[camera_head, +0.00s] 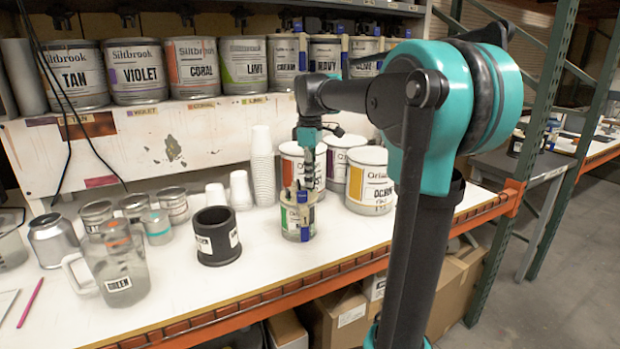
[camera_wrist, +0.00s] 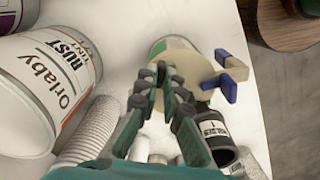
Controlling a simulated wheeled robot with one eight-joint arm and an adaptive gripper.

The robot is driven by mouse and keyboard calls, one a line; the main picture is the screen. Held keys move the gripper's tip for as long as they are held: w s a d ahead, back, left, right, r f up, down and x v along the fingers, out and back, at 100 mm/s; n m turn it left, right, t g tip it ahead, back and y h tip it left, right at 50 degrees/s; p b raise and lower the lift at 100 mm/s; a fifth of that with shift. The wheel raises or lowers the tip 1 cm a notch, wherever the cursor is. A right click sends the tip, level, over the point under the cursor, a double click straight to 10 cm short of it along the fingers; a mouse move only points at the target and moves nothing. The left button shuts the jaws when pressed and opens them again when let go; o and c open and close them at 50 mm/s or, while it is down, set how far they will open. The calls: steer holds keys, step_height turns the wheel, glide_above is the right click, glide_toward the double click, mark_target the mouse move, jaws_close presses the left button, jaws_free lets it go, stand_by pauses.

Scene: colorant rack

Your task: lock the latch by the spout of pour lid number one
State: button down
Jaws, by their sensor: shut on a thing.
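A small can (camera_head: 299,227) with a coloured label stands on the white bench, and its pour lid is on top. In the wrist view the pour lid (camera_wrist: 195,65) is beige, with a blue lever part (camera_wrist: 235,68) and another blue piece (camera_wrist: 218,88) at its right side. My gripper (camera_head: 303,183) points down onto the lid from above. In the wrist view the fingers of my gripper (camera_wrist: 163,78) are closed together at the lid. The part between them is hidden, and I cannot tell whether the latch is locked.
A black cup-like holder (camera_head: 217,240) stands left of the can, with a clear jug (camera_head: 118,270) beyond it. Stacked white cups (camera_head: 263,170) stand behind. Large paint cans (camera_head: 370,185) are close on the right. The bench's front edge (camera_head: 330,265) is near.

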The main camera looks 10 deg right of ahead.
steer(key=m, duration=0.5)
steer(key=shift+m, duration=0.3)
steer(key=m, duration=0.5)
steer(key=shift+m, duration=0.3)
steer(key=c, duration=1.7)
jaws_free()
